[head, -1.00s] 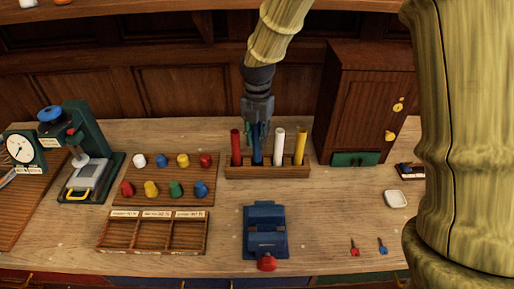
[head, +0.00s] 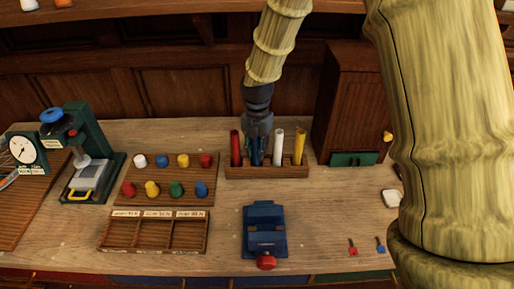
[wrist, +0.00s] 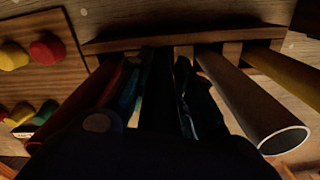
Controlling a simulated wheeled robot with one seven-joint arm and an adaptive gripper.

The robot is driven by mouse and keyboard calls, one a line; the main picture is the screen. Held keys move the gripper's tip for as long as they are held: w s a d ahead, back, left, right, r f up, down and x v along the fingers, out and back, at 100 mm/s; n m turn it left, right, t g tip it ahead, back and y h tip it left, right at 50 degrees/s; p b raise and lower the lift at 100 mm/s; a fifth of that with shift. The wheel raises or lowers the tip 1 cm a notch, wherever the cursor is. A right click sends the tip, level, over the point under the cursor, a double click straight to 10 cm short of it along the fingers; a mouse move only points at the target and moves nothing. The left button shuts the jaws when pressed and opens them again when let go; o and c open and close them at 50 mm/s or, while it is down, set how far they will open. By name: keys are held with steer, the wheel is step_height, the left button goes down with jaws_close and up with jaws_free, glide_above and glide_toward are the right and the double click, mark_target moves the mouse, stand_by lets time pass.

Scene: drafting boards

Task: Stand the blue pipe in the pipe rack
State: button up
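The wooden pipe rack (head: 285,172) stands at the back middle of the bench. The blue pipe (head: 256,158) is upright in it, between the red pipe (head: 236,147) on the left and the white pipe (head: 279,145) on the right. My gripper (head: 257,154) points down at the blue pipe, its fingers low around it and hiding its upper part. In the wrist view the rack (wrist: 120,42) lies ahead, with the white pipe (wrist: 250,100) right of the dark fingers. The fingers and blue pipe are too dark there to tell whether they touch.
A yellow pipe (head: 299,147) stands at the rack's right end. A brown cabinet (head: 350,110) is close on the right. A peg board (head: 166,180) is on the left, and a blue device with a red knob (head: 265,230) is in front.

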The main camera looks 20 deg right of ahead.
steer(key=o, duration=0.4)
step_height(320, 180, up, 12)
steer(key=b, duration=0.3)
steer(key=shift+r, duration=0.15)
stand_by(0.5)
